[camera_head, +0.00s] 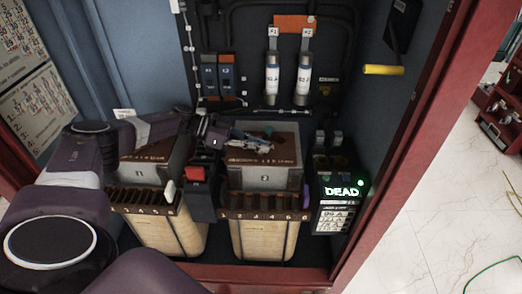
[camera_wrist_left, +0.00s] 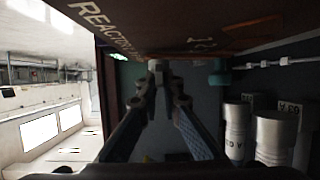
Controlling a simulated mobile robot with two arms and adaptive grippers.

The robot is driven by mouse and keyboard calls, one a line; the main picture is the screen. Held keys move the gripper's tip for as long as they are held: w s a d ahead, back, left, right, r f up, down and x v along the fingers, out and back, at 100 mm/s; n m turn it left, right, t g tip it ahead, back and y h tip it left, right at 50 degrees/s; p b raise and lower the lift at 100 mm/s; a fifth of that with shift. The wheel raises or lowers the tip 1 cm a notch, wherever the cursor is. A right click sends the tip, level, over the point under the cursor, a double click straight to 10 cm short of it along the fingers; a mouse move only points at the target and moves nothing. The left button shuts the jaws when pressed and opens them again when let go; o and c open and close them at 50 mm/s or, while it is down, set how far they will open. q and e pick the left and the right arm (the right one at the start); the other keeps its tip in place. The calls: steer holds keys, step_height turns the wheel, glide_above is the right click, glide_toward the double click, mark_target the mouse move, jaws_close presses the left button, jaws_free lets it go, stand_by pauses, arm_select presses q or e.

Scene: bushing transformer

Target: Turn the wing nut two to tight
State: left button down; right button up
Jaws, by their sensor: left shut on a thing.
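My left gripper (camera_head: 262,142) reaches in from the left over the top of the transformer block marked 2 (camera_head: 262,177). In the left wrist view my left gripper's fingers (camera_wrist_left: 158,100) come together at their tips, shut on a small grey piece (camera_wrist_left: 156,65). It looks like the wing nut, but the fingers hide most of it and I cannot read its number. A teal piece (camera_wrist_left: 220,76) shows just to the right of the fingertips. My right gripper is not in view.
Two silver fuses (camera_head: 272,78) stand upright on the back panel, near the gripper. A yellow handle (camera_head: 384,70) sits on the right wall. A lit DEAD meter (camera_head: 342,191) stands right of block 2. The red cabinet frame (camera_head: 410,130) bounds the right side.

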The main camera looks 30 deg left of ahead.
arm_select(q)
steer(key=shift+s+f+g, duration=0.25)
steer(key=shift+f+g, duration=0.05)
steer(key=shift+f, duration=0.1)
steer(key=c, duration=2.1)
jaws_free()
steer(key=shift+w, duration=0.1)
steer(key=shift+w, duration=0.1)
steer(key=shift+a+r, duration=0.15)
steer(key=shift+a, duration=0.05)
steer(key=v, duration=1.1)
steer(key=shift+s+a, duration=0.25)
steer(key=shift+a, duration=0.05)
